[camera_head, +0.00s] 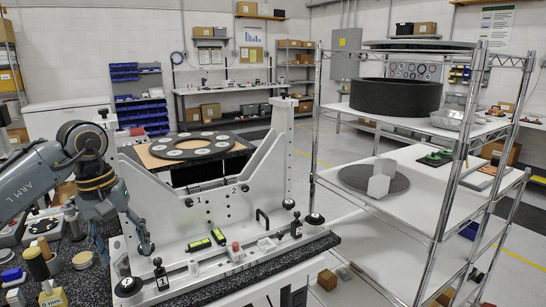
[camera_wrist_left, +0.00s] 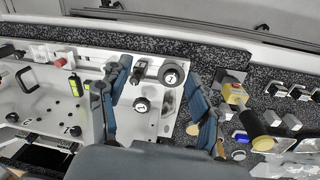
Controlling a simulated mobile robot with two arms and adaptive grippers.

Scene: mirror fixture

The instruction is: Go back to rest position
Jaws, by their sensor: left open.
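My left gripper (camera_head: 122,243) hangs fingers-down from the arm at the left of the head view, beside the left end of the white mirror fixture (camera_head: 232,205). In the left wrist view the left gripper (camera_wrist_left: 155,88) has its blue-grey fingers spread wide. Nothing is held between them. The fingers look above the plate; I cannot tell the exact gap. My right gripper is in neither view.
A speckled dark bench top (camera_head: 255,275) bears the fixture. Bottles and small parts, including a yellow-based tool (camera_head: 50,292), crowd its left end. A wire-shelf rack (camera_head: 440,220) stands at right. A black ring plate (camera_head: 192,147) lies behind the fixture.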

